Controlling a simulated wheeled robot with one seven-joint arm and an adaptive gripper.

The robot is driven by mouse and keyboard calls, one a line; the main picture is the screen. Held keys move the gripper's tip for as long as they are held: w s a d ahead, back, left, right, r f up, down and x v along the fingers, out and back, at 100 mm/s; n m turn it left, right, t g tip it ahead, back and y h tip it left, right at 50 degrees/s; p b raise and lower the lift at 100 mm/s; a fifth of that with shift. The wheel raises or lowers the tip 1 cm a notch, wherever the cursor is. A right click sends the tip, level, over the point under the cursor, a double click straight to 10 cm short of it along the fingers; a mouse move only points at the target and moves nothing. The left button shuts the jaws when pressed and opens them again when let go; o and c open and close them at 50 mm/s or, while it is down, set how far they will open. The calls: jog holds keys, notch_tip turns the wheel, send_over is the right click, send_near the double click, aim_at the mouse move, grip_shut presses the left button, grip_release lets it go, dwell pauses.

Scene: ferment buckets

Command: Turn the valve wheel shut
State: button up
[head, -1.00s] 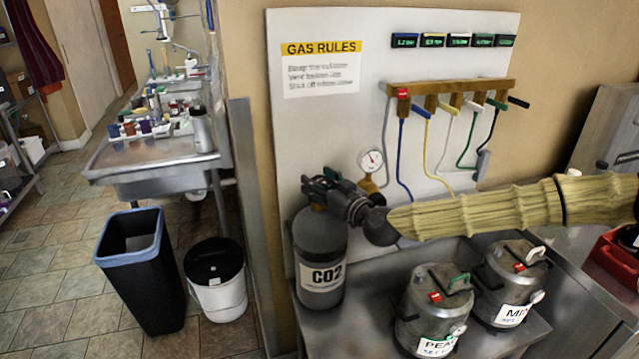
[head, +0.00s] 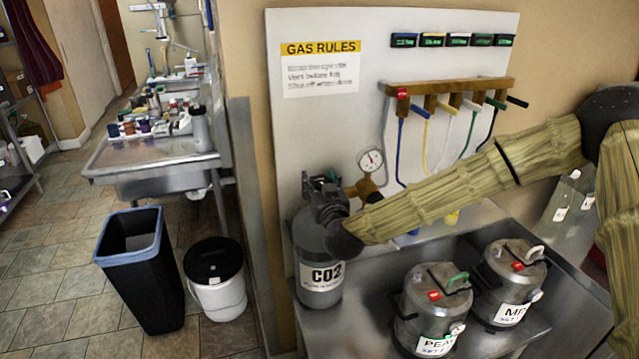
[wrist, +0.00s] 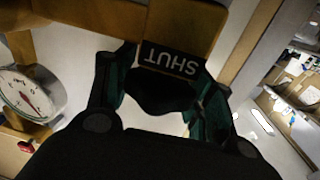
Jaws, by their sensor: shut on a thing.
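The grey CO2 cylinder (head: 312,238) stands upright on the metal bench against the white gas board. My gripper (head: 325,192) is at its top, and my arm reaches there from the right. In the wrist view the gripper (wrist: 165,92) has one finger on each side of a dark part, apparently the valve wheel (wrist: 160,95), and is shut on it. My gripper mostly hides the wheel in the head view. A black SHUT label (wrist: 172,62), upside down, sits on a brass-coloured block just beyond the fingers. The wheel's turn angle cannot be told.
A pressure gauge (head: 371,161) on a brass fitting is close right of the gripper. Two metal kegs (head: 436,300) (head: 512,275) stand on the bench below my arm. Coloured hoses hang from a wooden rail (head: 450,90). A black bin (head: 145,280) and a white bucket (head: 218,295) are on the floor left.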

jog(key=shift+m+h, duration=0.5)
jog(key=shift+h, duration=0.2)
jog(key=o, duration=1)
jog(key=shift+d, duration=0.1)
jog(key=s, duration=0.4)
jog(key=s+d, duration=0.1)
jog(key=s, duration=0.6)
jog(key=shift+s+d, duration=0.35)
jog(key=shift+s, duration=0.05)
